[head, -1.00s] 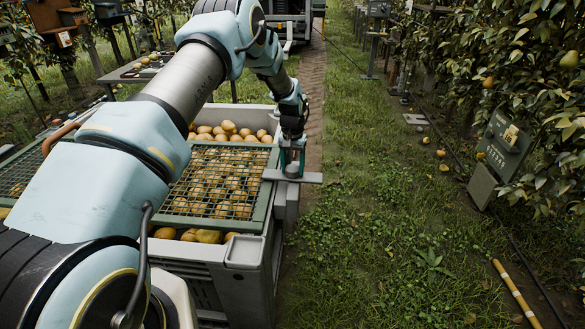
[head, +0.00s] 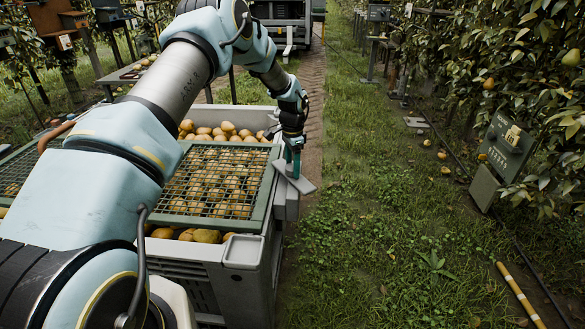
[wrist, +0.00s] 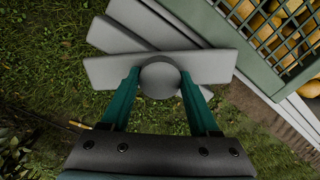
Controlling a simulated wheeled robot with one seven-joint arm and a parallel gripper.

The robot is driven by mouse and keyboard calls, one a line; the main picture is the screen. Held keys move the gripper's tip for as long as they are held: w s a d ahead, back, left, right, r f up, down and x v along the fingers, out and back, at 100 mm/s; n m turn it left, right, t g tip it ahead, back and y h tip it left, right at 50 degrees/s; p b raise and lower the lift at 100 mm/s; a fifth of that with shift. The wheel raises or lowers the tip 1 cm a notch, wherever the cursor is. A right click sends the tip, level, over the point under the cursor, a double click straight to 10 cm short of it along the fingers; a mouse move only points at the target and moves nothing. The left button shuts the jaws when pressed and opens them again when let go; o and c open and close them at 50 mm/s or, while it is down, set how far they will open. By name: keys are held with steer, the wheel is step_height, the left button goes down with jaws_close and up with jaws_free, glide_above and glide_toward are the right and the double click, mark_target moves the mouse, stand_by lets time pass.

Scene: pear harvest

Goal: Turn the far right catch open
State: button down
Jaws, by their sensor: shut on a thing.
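The far right catch (head: 300,183) is a flat grey bar on the right side of the bin, slanted away from the mesh cover's edge. In the wrist view the catch (wrist: 105,71) has a round knob (wrist: 160,78) in its middle. My gripper (head: 291,166) points down over it. In the wrist view my gripper (wrist: 159,84) has its teal fingers on both sides of the knob, shut on it. The green-framed mesh cover (head: 258,203) lies on the grey bin (head: 262,288) over the pears. My gripper hides part of the catch in the head view.
More grey plates (wrist: 140,25) lie below the catch in the wrist view. Grass right of the bin is open. A yellow-banded pole (head: 520,295) lies at the lower right. A grey-green box (head: 506,145) stands by the trees. A table (head: 130,72) is behind my arm.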

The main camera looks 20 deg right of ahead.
steer(key=m, duration=0.3)
steer(key=shift+m, duration=2.2)
steer(key=shift+c, duration=0.6)
jaws_free()
step_height(320, 180, up, 10)
steer(key=shift+f+b, duration=0.1)
steer(key=shift+b, duration=0.65)
steer(key=shift+r, duration=0.55)
